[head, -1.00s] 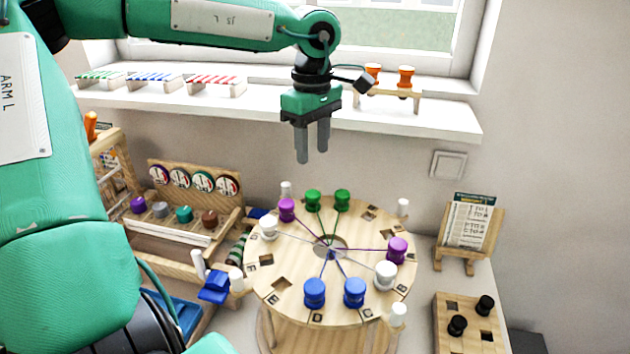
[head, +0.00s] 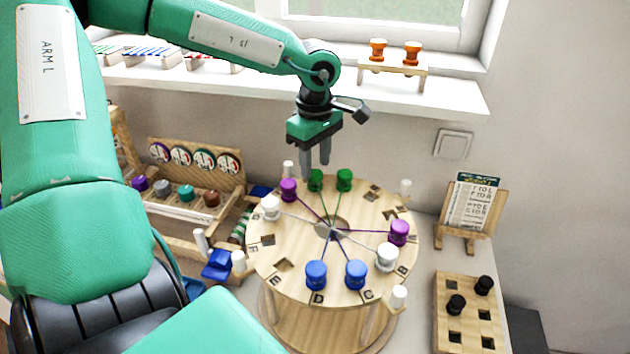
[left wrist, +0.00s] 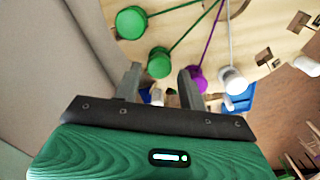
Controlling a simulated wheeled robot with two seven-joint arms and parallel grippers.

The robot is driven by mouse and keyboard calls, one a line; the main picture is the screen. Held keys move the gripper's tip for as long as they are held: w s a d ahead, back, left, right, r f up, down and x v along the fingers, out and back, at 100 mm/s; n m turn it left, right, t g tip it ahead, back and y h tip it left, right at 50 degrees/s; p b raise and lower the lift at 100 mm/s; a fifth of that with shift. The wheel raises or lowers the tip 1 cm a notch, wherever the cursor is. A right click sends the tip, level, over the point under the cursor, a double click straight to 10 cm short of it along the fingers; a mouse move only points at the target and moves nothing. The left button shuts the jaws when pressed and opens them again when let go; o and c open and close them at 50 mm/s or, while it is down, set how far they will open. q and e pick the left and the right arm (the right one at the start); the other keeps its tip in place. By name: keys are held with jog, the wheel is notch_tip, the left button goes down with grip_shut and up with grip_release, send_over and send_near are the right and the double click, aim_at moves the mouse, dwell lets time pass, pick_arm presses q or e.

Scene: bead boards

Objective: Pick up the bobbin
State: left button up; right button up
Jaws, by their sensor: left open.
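A round wooden board (head: 330,280) carries pairs of green, purple, white and blue bobbins with threads running to its centre. My left gripper (head: 315,168) is open and empty, pointing down at the board's far side, just above the left green bobbin (head: 316,183). In the left wrist view this green bobbin (left wrist: 160,63) appears just beyond and between the fingertips, and no contact shows. The other green bobbin (head: 344,180) stands to its right, and a purple bobbin (head: 288,190) to its left. Which bobbin is meant cannot be told. My right gripper is not in view.
White pegs (head: 288,168) stand around the board. A rack with black bobbins (head: 456,304) is at the right, below a card stand (head: 472,205). A spool rack (head: 190,208) is at the left. Orange bobbins (head: 412,52) stand on the windowsill behind.

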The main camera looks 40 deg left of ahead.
aim_at(315, 173)
pick_arm(q)
jog(key=shift+f+p, duration=0.55)
jog(key=shift+f, duration=1.6)
jog(key=c, duration=0.7)
jog(key=shift+c, duration=0.2)
jog(key=shift+r, duration=0.15)
